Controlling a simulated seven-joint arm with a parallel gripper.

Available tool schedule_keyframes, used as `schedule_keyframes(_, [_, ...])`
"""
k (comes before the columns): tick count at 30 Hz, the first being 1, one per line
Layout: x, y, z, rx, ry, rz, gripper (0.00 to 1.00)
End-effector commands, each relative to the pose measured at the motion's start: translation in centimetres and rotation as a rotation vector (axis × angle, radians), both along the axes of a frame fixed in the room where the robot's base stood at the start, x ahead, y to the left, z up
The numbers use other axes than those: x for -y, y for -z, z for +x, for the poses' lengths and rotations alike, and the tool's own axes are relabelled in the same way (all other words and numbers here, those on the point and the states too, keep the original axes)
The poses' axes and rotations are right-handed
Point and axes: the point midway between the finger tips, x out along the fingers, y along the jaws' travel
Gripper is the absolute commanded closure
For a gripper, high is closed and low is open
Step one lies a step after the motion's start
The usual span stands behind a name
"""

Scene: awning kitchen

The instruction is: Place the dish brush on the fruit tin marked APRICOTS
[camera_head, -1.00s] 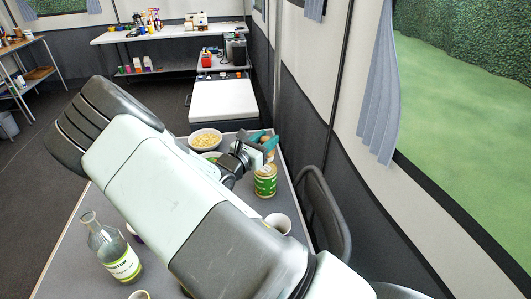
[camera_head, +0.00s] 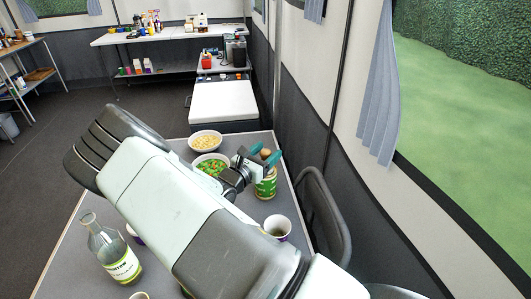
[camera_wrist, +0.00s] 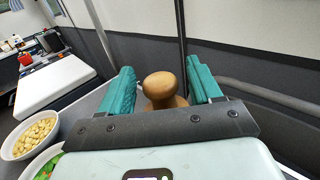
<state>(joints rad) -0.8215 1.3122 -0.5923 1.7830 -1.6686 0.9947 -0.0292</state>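The dish brush shows as a round wooden knob (camera_wrist: 158,86) on a wider wooden base, between my fingers in the wrist view; its bristles are hidden. In the head view a small brown part of the brush (camera_head: 265,154) shows between the teal fingers, right above a green and gold tin (camera_head: 266,188). The tin's lettering is too small to read, and its top is mostly hidden by my gripper (camera_head: 265,156). The gripper's two teal fingers stand apart on either side of the knob, with gaps visible in the wrist view (camera_wrist: 162,88). Contact between brush and tin is hidden.
Left of the tin stand a bowl of green and red food (camera_head: 210,164) and a bowl of pale pieces (camera_head: 205,141). A white cup (camera_head: 278,227) stands in front, and a glass bottle (camera_head: 112,252) at front left. A dark chair (camera_head: 325,215) borders the table's right side.

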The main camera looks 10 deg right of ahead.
Motion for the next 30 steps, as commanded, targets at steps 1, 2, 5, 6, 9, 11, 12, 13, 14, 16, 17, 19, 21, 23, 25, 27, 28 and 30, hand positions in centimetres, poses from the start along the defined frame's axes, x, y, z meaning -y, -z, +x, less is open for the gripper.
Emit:
schedule_keyframes(1, [0.0,0.0,0.0,0.000,0.000,0.000,0.36])
schedule_keyframes(2, [0.0,0.0,0.0,0.000,0.000,0.000,0.36])
schedule_keyframes(5, [0.0,-0.1,0.0,0.000,0.000,0.000,0.36])
schedule_keyframes(6, [0.0,-0.2,0.0,0.001,0.000,0.001,0.36])
schedule_keyframes(9, [-0.5,-0.4,-0.4,0.000,-0.002,0.001,0.36])
schedule_keyframes(11, [-1.1,-0.3,-1.0,-0.001,-0.002,0.001,0.36])
schedule_keyframes(12, [-1.6,-0.3,-1.5,-0.001,-0.003,0.001,0.36])
schedule_keyframes(13, [-2.1,-0.3,-1.9,-0.001,-0.004,0.000,0.36])
schedule_keyframes(14, [-2.6,-0.3,-2.4,-0.002,-0.004,0.001,0.36])
schedule_keyframes(16, [-3.7,-0.4,-3.5,-0.001,-0.004,0.001,0.36])
schedule_keyframes(17, [-4.2,-0.4,-4.0,-0.001,-0.004,0.001,0.36])
schedule_keyframes(19, [-5.2,-0.3,-5.1,-0.001,-0.004,0.000,0.36])
schedule_keyframes(21, [-6.2,-0.3,-6.1,-0.001,-0.003,0.001,0.36])
schedule_keyframes(23, [-6.9,-0.4,-6.8,0.000,-0.003,0.001,0.36])
schedule_keyframes(25, [-7.6,-0.4,-7.5,0.001,-0.002,0.001,0.36])
schedule_keyframes(27, [-8.0,-0.3,-8.0,-0.001,-0.001,0.001,0.36])
schedule_keyframes(28, [-8.2,-0.3,-8.2,0.000,0.000,0.001,0.36])
schedule_keyframes(30, [-8.2,-0.6,-8.4,0.004,0.011,0.012,0.36])
